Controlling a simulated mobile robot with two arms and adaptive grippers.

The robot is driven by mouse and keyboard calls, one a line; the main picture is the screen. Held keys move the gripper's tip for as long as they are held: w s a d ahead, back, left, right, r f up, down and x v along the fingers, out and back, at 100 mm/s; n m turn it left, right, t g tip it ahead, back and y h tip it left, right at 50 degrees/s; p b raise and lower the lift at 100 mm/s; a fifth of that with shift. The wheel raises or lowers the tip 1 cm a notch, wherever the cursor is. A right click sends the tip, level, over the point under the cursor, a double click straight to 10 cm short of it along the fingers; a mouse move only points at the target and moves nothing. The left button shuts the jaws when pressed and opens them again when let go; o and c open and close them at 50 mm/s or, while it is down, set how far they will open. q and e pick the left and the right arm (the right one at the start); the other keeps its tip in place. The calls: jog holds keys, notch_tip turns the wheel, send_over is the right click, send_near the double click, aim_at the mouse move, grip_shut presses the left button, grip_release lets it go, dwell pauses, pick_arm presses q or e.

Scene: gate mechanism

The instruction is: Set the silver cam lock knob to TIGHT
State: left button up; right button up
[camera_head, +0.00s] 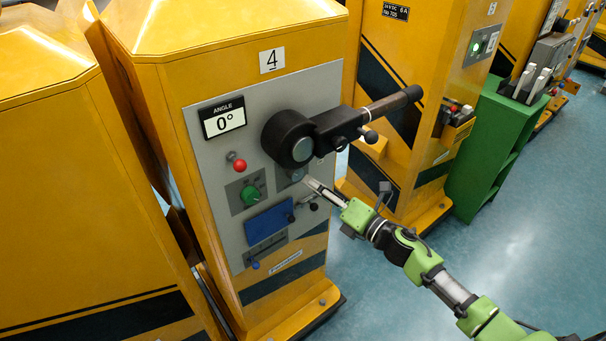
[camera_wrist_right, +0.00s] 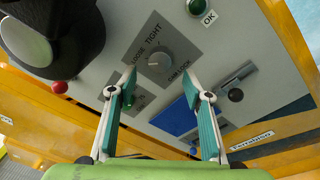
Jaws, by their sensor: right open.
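The silver cam lock knob (camera_wrist_right: 160,62) is on a grey plate on the machine's panel, with the words LOOSE, TIGHT and CAM LOCK around it in the right wrist view. I cannot tell clearly which word it points at. In the head view the knob (camera_head: 297,174) is small, just below the black lever hub. My right gripper (camera_head: 313,185) is in front of the panel, close to the knob. In the right wrist view its two fingers (camera_wrist_right: 160,88) are apart, with the knob visible beyond the gap and nothing between them. My left gripper is not in view.
The black lever hub (camera_head: 289,139) and its handle (camera_head: 393,103) jut out above my right gripper. A red ball knob (camera_head: 240,165), a green knob (camera_head: 251,195) and a blue panel (camera_head: 269,222) are left of it. Open floor lies to the right.

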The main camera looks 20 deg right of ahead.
aim_at(299, 175)
jog(key=p+x, duration=0.1)
jog(key=x, duration=0.4)
jog(key=shift+w+a, duration=0.15)
jog(key=shift+w, duration=0.15)
jog(key=c, duration=1.1)
